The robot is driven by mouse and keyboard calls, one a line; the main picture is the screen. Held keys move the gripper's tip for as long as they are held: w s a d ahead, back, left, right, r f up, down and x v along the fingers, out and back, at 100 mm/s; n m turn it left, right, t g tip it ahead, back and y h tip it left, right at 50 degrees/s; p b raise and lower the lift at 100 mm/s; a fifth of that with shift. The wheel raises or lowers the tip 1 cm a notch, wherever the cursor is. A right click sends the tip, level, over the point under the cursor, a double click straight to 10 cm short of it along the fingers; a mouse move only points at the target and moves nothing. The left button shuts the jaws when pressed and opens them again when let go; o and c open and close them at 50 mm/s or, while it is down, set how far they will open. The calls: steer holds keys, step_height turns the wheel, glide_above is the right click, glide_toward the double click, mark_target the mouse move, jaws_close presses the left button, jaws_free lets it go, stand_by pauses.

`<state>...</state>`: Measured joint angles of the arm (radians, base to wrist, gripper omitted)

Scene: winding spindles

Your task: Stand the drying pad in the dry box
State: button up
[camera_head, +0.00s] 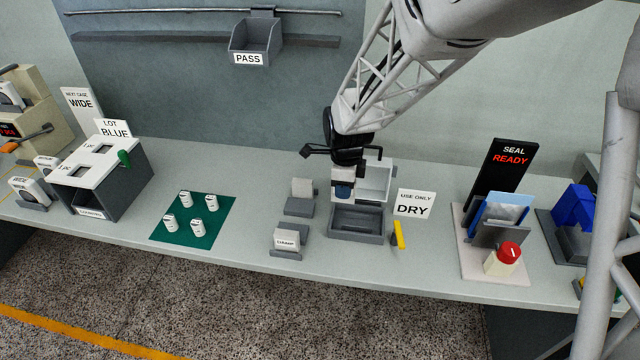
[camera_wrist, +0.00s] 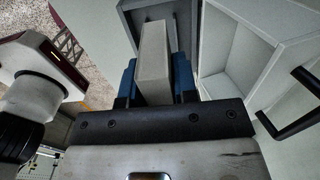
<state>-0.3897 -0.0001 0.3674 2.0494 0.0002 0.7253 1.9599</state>
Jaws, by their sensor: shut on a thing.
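My gripper (camera_head: 343,192) is shut on a pale, flat block, the drying pad (camera_wrist: 153,62), held upright between its blue fingers in the wrist view. The head view hardly shows the pad behind the fingers. The gripper is over the back left part of a grey open-topped box (camera_head: 357,238), beside the sign reading USE ONLY DRY (camera_head: 414,204). The grey box also shows beyond the pad in the wrist view (camera_wrist: 128,22). A hollow white part (camera_head: 386,180) with a black handle stands at its back. I cannot tell whether the pad touches the box.
Left of the box are a grey holder with a pale block (camera_head: 302,188) and a labelled white block in a holder (camera_head: 286,239). A yellow piece (camera_head: 399,236) stands close on the right. A green mat (camera_head: 194,220) with several white spindles lies further left.

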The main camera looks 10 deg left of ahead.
steer(key=shift+d, duration=2.25)
steer(key=shift+f, duration=0.15)
steer(key=shift+f, duration=2.8)
steer(key=shift+f, duration=1.6)
steer(key=o, duration=1)
steer(key=shift+r, duration=0.15)
step_height(320, 180, up, 8)
steer(key=shift+f, duration=0.2)
